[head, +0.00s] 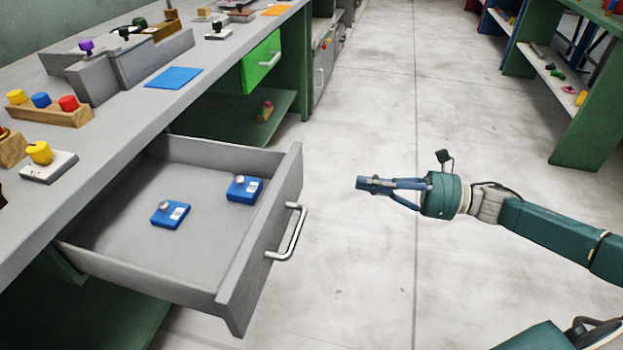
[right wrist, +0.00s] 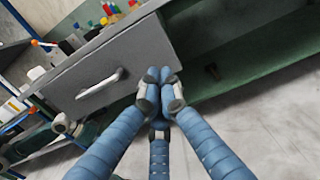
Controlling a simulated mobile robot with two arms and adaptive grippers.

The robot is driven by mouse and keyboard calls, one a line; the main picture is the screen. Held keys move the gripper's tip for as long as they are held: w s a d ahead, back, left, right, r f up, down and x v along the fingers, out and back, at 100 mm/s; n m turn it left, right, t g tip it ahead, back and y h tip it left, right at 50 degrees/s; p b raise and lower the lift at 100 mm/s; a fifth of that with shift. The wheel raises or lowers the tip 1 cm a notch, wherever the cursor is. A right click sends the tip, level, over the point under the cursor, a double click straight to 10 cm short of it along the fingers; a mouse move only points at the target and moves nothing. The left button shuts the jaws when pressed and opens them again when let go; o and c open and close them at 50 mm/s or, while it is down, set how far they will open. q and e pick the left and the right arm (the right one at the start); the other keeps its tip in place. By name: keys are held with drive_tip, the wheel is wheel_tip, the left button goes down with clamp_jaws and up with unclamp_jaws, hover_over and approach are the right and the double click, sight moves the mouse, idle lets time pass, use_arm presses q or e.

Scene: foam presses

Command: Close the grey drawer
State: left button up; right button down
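The grey drawer (head: 258,262) is pulled out from under the grey workbench at the left of the head view. It has a metal bar handle (head: 289,232) on its front, and two blue boxes lie inside, a nearer one (head: 170,214) and a farther one (head: 244,188). My right gripper (head: 362,184) is in front of the drawer, to the right of the handle and apart from it. Its blue fingers look brought together with nothing between them. The right wrist view also shows the drawer front (right wrist: 110,62) and handle (right wrist: 98,84) beyond the fingertips. My left gripper is not in view.
A green drawer (head: 262,62) farther along the bench is also partly out. The bench top (head: 118,112) carries coloured knobs, blocks and a blue sheet (head: 173,77). The pale floor (head: 385,110) between the bench and the green shelves (head: 585,130) at right is clear.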

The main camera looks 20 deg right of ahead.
sight(301, 172)
drive_tip(key=x, duration=1.1)
drive_tip(key=shift+w, duration=0.15)
drive_tip(key=shift+w+a, duration=0.25)
drive_tip(key=shift+a, duration=0.15)
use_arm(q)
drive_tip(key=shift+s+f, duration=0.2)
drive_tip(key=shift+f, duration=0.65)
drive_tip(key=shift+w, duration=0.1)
use_arm(e)
drive_tip(key=shift+a, duration=0.1)
